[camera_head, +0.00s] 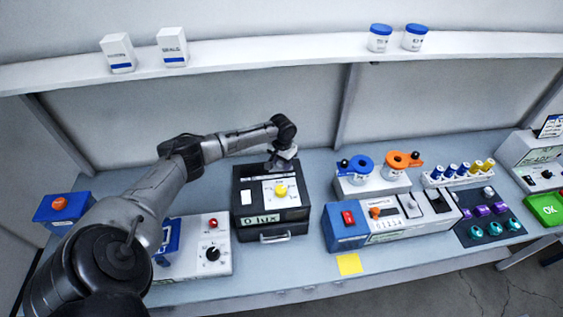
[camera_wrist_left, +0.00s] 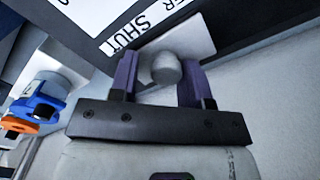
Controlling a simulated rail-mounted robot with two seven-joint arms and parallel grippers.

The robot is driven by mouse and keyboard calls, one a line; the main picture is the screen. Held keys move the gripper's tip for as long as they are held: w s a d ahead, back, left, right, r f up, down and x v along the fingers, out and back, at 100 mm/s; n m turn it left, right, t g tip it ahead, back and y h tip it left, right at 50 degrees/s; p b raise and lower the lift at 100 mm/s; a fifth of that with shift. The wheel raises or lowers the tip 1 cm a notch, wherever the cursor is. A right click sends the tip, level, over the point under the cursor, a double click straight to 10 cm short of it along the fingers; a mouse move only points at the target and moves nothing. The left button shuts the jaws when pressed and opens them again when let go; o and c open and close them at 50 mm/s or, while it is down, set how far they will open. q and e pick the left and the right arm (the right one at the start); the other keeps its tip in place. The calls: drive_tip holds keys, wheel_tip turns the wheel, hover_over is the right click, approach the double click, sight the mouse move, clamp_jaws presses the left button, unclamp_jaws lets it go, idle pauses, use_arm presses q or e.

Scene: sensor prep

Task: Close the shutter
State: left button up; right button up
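The black light box (camera_head: 245,212) stands on the bench, with a yellow knob (camera_head: 281,190) on top and a front display reading "0 lux". My left gripper (camera_head: 281,162) points down at the box's back edge. In the left wrist view, my left gripper (camera_wrist_left: 160,80) has its purple fingers apart on either side of a pale round knob (camera_wrist_left: 166,67). The knob sits on a light plate (camera_wrist_left: 204,37) beside a label reading "SHUT" (camera_wrist_left: 128,34). A gap shows on the knob's left side. The head view hides this knob behind the gripper. My right gripper is not in view.
A panel with a red button and black dial (camera_head: 213,255) stands left of the box. A blue-and-white instrument (camera_head: 345,226) and a stand with blue and orange rings (camera_head: 372,181) stand right. A shelf (camera_head: 270,55) runs above the bench.

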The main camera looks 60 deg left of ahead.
use_arm(q)
drive_tip(key=shift+o, duration=0.9)
drive_tip(key=shift+s, duration=0.1)
wheel_tip(320, 180, up, 14)
drive_tip(key=b, duration=0.1)
drive_tip(key=shift+f, duration=0.1)
idle(0.4)
